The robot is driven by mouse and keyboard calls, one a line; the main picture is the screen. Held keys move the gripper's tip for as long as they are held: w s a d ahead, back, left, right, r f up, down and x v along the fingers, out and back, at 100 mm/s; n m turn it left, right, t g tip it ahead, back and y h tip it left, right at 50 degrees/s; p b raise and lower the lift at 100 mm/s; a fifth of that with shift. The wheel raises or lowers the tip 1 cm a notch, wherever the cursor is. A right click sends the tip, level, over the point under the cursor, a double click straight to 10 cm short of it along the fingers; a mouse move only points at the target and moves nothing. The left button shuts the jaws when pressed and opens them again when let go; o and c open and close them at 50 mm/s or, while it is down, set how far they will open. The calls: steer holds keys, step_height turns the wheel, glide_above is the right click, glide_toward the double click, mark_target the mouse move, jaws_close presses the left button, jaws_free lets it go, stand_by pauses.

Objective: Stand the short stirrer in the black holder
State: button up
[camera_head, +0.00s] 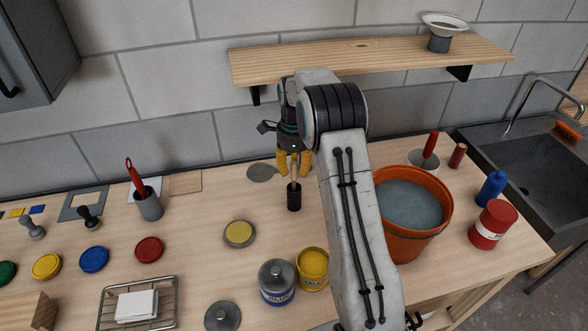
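The black holder (294,199) is a small dark cylinder upright on the wooden worktop, left of my arm. A short pale wooden stirrer (293,181) stands about upright, its lower end at or inside the holder's mouth; its lowest part is hidden. My gripper (294,170) points down above the holder, with a yellow finger on each side of the stirrer's upper part. The fingers are close to the stirrer, but I cannot tell whether they press on it.
An orange bucket (400,241) of grey liquid stands right of my arm. A grey cup (150,206) with a red-handled tool stands left. Yellow (313,266) and blue (277,290) paint tins are in front. A wooden shelf (390,54) overhangs the back.

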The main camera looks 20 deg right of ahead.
step_height(320, 180, up, 7)
steer(key=shift+f, duration=0.2)
steer(key=s+a+r+n+t, duration=0.1)
steer(key=s+a+r+n, duration=0.3)
steer(key=s+r+n, duration=0.25)
steer(key=s+a+r+n+t, duration=0.2)
steer(key=s+a+r+n, duration=0.1)
steer(key=s+r+n, duration=0.4)
steer(key=s+a+f+n+t, duration=0.1)
steer(key=s+a+f+n, duration=0.1)
steer(key=s+n, duration=0.3)
steer(key=s+a+f+n+t, duration=0.1)
steer(key=s+n, duration=0.4)
steer(key=s, duration=0.9)
steer(key=shift+a+f, duration=0.55)
steer(key=shift+a, duration=0.15)
steer(key=shift+s, duration=0.2)
